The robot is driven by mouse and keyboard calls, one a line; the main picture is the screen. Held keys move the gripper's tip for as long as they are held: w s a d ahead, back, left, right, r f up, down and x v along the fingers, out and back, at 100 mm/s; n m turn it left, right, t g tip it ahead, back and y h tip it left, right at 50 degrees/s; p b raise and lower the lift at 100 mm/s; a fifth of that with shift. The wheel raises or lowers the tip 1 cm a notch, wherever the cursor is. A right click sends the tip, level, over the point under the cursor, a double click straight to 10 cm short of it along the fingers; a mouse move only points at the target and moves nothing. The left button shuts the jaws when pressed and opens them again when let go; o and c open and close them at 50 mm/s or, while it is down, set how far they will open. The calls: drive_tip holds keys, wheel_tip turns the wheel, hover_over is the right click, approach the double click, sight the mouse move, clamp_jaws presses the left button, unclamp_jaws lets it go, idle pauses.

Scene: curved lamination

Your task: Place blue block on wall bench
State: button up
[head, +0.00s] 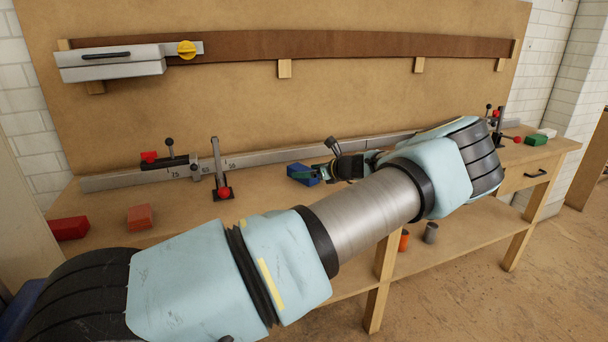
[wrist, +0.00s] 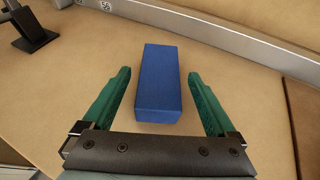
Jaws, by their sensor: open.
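The blue block (wrist: 158,80) lies on the wall bench (wrist: 60,100), between the two green fingers of my gripper (wrist: 158,92) in the wrist view. There are gaps between the block and both fingers, so my gripper is open and holds nothing. In the head view the blue block (head: 303,174) shows beside my gripper (head: 322,172), partly hidden by it. The wall bench (head: 265,195) runs along the back wall, and my arm covers much of its front.
A long metal rail (head: 240,163) with clamps runs along the back of the bench. A red block (head: 69,228) and an orange-red block (head: 140,217) lie at the left. A green block (head: 536,140) and a white block (head: 546,132) lie at the far right.

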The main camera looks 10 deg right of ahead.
drive_tip(key=b+v, duration=0.2)
drive_tip(key=v, duration=0.7)
drive_tip(key=shift+s+d+b, duration=0.1)
drive_tip(key=shift+s+b, duration=0.1)
drive_tip(key=shift+b, duration=0.1)
